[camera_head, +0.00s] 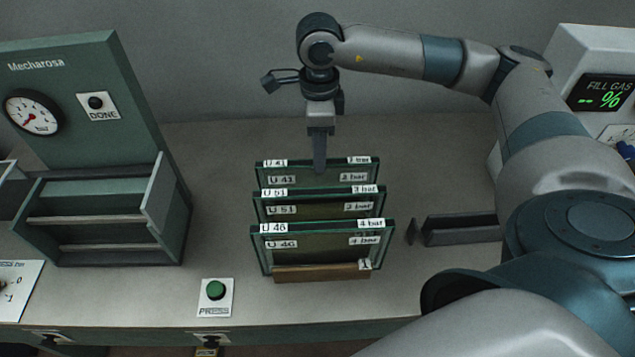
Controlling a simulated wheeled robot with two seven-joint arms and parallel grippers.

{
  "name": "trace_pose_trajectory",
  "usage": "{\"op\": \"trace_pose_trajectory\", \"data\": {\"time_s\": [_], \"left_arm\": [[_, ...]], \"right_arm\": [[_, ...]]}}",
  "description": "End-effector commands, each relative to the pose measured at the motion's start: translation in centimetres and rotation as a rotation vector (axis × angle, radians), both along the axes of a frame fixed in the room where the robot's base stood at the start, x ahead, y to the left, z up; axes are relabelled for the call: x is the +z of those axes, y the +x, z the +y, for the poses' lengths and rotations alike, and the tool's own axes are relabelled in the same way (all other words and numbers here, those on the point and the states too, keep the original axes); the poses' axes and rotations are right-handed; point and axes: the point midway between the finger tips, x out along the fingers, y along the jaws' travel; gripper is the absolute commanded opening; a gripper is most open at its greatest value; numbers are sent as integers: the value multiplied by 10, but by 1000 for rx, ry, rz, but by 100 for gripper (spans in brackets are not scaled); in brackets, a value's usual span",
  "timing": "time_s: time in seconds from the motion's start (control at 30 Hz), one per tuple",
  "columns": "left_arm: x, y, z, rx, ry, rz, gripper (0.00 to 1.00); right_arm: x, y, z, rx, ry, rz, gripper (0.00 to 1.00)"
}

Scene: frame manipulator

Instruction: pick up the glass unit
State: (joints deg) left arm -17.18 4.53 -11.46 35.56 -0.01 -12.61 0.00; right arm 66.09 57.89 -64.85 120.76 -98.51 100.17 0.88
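Three glass units stand upright one behind another in a wooden rack (320,273) at the middle of the table. The front glass unit (325,256) is labelled U 46 and 4 bar, the middle glass unit (320,209) U 51 and 3 bar, and the rear glass unit (285,180) U 43, with its bar labels hard to read. My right gripper (319,168) points down at the rear unit's top edge, its fingers seen edge-on. I cannot tell whether they are apart or hold the glass. My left gripper is not in view.
A green Mecharosa press (100,110) with a gauge (33,112) and a DONE button (96,102) stands at left. A green PRESS button (216,290) is in front. A dark bracket (460,230) lies right of the rack. A FILL GAS display (601,92) is at far right.

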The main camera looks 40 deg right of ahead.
Motion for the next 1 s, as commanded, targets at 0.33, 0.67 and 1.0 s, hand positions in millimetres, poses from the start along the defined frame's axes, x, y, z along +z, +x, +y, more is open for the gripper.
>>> {"op": "trace_pose_trajectory", "data": {"time_s": [0.33, 0.67, 1.0], "left_arm": [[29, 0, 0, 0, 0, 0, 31], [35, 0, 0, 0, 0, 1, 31], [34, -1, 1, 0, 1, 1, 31]], "right_arm": [[-27, 0, 2, 0, 0, 5, 39], [-49, 1, 3, 1, 1, 1, 39], [-49, 1, 2, 0, 1, 1, 39]]}}
